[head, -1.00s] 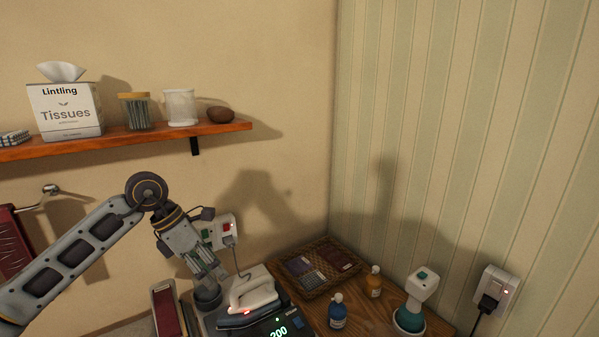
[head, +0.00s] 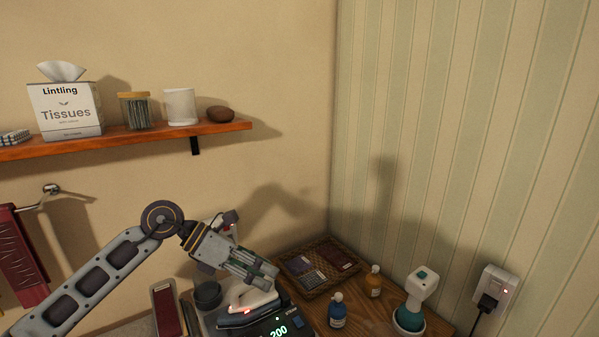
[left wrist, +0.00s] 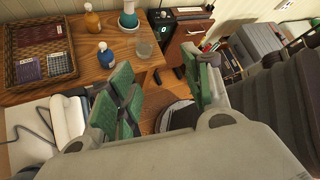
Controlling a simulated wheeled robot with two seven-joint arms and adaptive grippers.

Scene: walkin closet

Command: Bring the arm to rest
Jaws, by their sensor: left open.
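My left arm comes in from the left in the head view. Its gripper (head: 262,272) is tilted down to the right, just above and behind the white iron (head: 252,298), and partly covers it. The iron sits on a base with a lit "200" display. In the left wrist view my left gripper (left wrist: 165,88) has its green-padded fingers wide apart with nothing between them. The wooden tabletop and floor show past the fingers. My right gripper is in neither view.
A wicker tray (head: 315,286), blue bottle (head: 337,312), orange bottle (head: 374,282) and teal-and-white device (head: 412,306) stand to the right on the wooden table. A shelf (head: 225,128) with a tissue box (head: 66,110) is above. A wall outlet (head: 496,290) is at right.

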